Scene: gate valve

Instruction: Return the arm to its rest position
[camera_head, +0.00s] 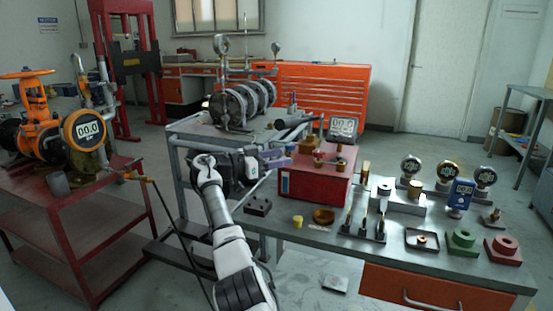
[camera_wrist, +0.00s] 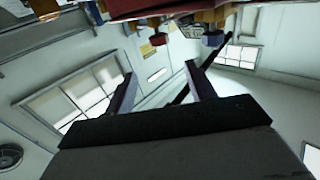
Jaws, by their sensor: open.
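My arm, white and black, reaches up from the bottom centre in the head view and bends to the right at the wrist. My gripper (camera_head: 276,158) points right, in front of the grey stand and close to the left side of the red box in the picture. In the wrist view my gripper (camera_wrist: 160,82) has its two fingers spread apart with nothing between them. The gate valve (camera_head: 38,120), orange with a handwheel and a round gauge reading 00.0, stands on a red cart at the left, apart from my gripper.
A workbench (camera_head: 390,235) on the right bears a red box (camera_head: 318,182), gauges and several small parts. A grey stand (camera_head: 205,130) with a flanged pipe assembly (camera_head: 240,103) is behind my gripper. The red cart (camera_head: 75,205) is left of my arm. Open floor shows between cart and bench.

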